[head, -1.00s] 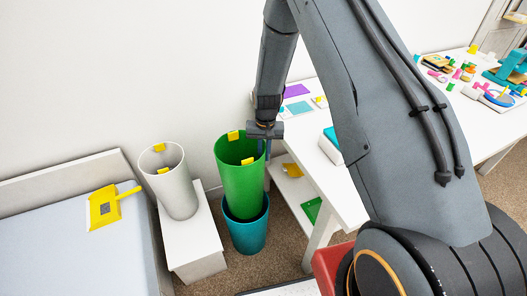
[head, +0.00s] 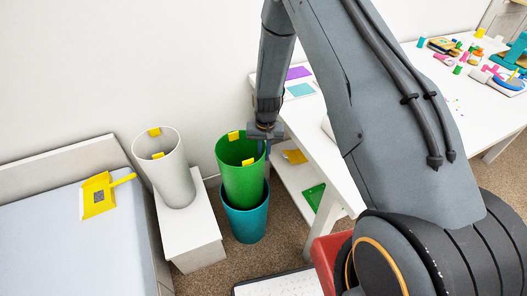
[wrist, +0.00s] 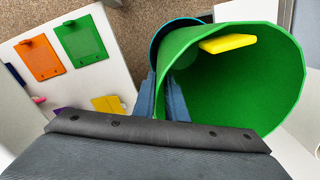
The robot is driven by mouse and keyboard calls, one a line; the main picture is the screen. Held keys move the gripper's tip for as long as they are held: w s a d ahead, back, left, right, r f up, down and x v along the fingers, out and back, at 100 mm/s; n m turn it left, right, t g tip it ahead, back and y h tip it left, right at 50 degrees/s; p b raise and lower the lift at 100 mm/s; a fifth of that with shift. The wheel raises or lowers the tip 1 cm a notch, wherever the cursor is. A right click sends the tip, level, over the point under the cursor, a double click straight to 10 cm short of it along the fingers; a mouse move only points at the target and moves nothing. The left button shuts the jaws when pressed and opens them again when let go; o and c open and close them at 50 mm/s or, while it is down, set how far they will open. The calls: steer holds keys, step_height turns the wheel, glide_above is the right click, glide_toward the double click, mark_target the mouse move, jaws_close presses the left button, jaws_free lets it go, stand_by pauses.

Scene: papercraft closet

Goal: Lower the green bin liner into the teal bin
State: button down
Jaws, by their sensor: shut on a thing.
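The green bin liner (head: 242,185) is a tall open cylinder with yellow tabs at its rim. It stands roughly upright, its lower part inside the teal bin (head: 245,225) on the carpet. The liner's upper part rises well above the bin's rim; its bottom is hidden. My gripper (head: 266,148) is shut on the right side of the liner's rim. In the wrist view, my gripper (wrist: 163,98) has its fingers at the liner's wall, and the green liner (wrist: 270,75) opens wide beside them. The teal bin (wrist: 157,42) shows partly behind it.
A white bin (head: 172,180) with yellow tabs stands on a low white stand (head: 190,235) at left. A bed (head: 55,235) bears a yellow dustpan (head: 98,196). A white desk (head: 330,185) with shelves stands close on the right. A white keyboard-like panel (head: 280,285) lies in front.

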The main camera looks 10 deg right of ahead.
mark_target(264, 169)
steer(key=shift+f+b, duration=5.05)
steer(key=shift+f, duration=3.65)
steer(key=c, duration=1.7)
jaws_free()
steer(key=shift+r, duration=0.1)
steer(key=shift+d+r, duration=0.15)
steer(key=shift+r, duration=3.8)
steer(key=s+d+r+n, duration=0.1)
steer(key=s+r, duration=0.4)
steer(key=r, duration=0.4)
steer(key=s+d+r+p, duration=0.1)
steer(key=s+r, duration=0.4)
steer(key=r, duration=0.3)
steer(key=s+d+r+n, duration=0.1)
steer(key=s+r, duration=0.4)
steer(key=r, duration=0.4)
steer(key=s+r, duration=0.1)
steer(key=s, duration=0.2)
steer(key=s+r, duration=0.2)
steer(key=s, duration=0.1)
steer(key=s+r, duration=0.2)
steer(key=s, duration=0.1)
steer(key=shift+d+p, duration=0.3)
steer(key=shift+d, duration=0.05)
